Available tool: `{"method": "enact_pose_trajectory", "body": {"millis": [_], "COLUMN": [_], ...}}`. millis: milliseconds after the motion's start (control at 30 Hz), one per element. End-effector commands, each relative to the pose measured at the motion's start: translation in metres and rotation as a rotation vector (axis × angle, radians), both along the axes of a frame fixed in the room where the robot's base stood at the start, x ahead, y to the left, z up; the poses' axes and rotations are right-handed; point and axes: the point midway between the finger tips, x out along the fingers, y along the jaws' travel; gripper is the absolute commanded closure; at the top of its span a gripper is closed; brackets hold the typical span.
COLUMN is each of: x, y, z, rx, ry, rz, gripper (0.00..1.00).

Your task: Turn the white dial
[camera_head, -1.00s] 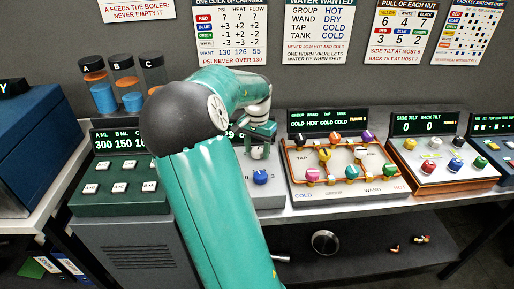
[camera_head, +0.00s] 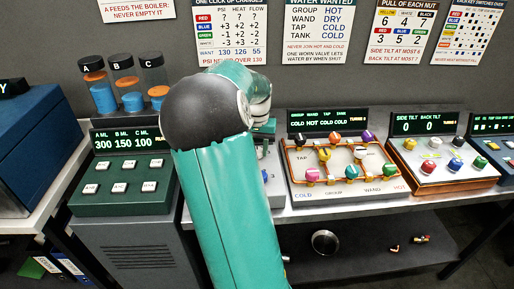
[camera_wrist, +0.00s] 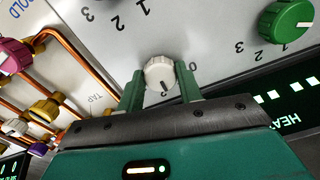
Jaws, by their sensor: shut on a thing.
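The white dial (camera_wrist: 159,73) is a round ridged knob with a dark pointer mark, on a pale panel with printed numbers, in the wrist view. My gripper (camera_wrist: 161,84) has its two green fingers on either side of the dial, closed on it.
A green dial (camera_wrist: 287,21) sits on the same panel near my gripper. Copper pipes with coloured valves (camera_head: 325,154) stand on the board to the right. A green button box (camera_head: 122,186) is to the left. Several nuts on a panel (camera_head: 455,163) are farther right.

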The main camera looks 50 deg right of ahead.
Motion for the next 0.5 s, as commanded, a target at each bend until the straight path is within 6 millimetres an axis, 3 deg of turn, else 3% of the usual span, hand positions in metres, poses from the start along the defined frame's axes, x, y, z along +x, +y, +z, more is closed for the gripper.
{"method": "enact_pose_trajectory", "body": {"millis": [500], "x": [-0.0009], "y": [-0.0014], "z": [0.0015], "rx": [-0.002], "ry": [-0.002], "rz": [0.362], "gripper": [0.87]}}
